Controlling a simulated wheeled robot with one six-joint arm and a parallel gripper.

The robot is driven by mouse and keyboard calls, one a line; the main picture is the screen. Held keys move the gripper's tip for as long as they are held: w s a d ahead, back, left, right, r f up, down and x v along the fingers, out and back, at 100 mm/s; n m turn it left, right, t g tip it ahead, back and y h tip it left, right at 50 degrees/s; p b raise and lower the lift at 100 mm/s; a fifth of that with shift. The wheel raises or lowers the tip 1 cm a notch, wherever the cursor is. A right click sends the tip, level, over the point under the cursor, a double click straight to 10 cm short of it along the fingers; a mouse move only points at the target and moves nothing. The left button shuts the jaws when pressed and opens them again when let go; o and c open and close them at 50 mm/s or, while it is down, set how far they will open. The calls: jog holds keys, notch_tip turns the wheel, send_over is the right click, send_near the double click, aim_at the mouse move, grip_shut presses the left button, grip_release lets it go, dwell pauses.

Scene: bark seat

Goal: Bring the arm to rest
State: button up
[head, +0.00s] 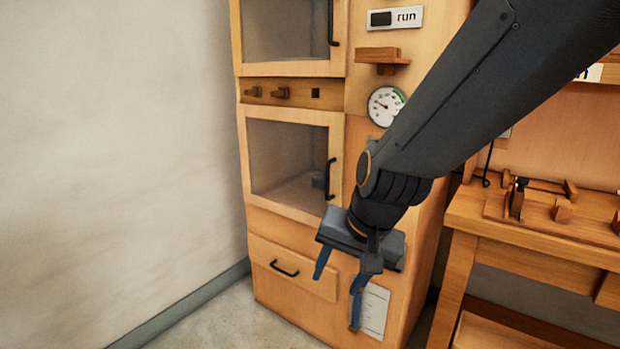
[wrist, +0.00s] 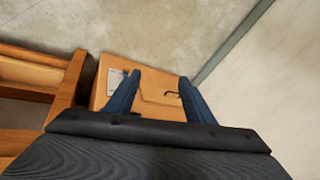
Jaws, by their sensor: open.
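My gripper (head: 338,295) hangs at the end of my dark arm, in front of the wooden cabinet (head: 262,222). Its two blue fingers point down and stand apart, with nothing seen between them. In the wrist view my gripper (wrist: 158,82) shows both fingers spread over the cabinet front (wrist: 155,98). My arm comes in from the upper right in the head view and covers part of the cabinet's right side.
A wooden workbench (head: 540,245) with small wooden parts stands at right. A bare wall (head: 110,150) is at left. Some floor (head: 225,315) is clear.

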jog(key=s+d+n+g+h, duration=0.2)
jog(key=s+d+n+g, duration=0.3)
jog(key=s, duration=0.9)
jog(key=d+r+m+p, duration=0.1)
jog(key=d+r+p, duration=0.5)
jog(key=p, duration=0.8)
jog(key=d, duration=0.3)
jog(key=shift+w+r+m+t+p, duration=0.2)
jog(key=shift+r+m+t+p, duration=0.05)
jog(key=shift+m+t+p, duration=0.15)
